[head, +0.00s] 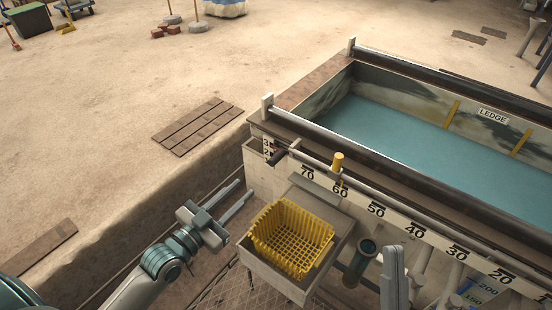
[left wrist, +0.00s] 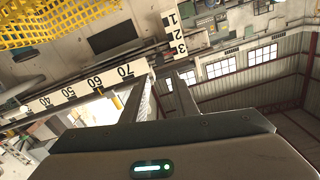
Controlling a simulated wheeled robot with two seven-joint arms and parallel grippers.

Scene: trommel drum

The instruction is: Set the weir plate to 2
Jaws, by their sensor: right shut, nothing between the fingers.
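The weir plate's number scale (head: 268,147) is on the near left corner of the tank, with 3 and 2 readable in the head view. A dark bar (head: 277,157) sticks out beside it; I cannot tell which number it is at. In the left wrist view the scale (left wrist: 175,34) shows 1, 2 and 3. My left gripper (head: 246,190) is open and empty, left of and below the scale, apart from it. Its two fingers also show in the left wrist view (left wrist: 158,98) with a gap between them. My right gripper (head: 393,252) is shut and empty near the tank's front.
A yellow basket (head: 291,238) sits in a grey box below the scale. A rail with numbers from 70 down (head: 376,210) runs along the tank front, with a yellow marker (head: 338,161) near 60. The tank (head: 410,128) holds blue-green water.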

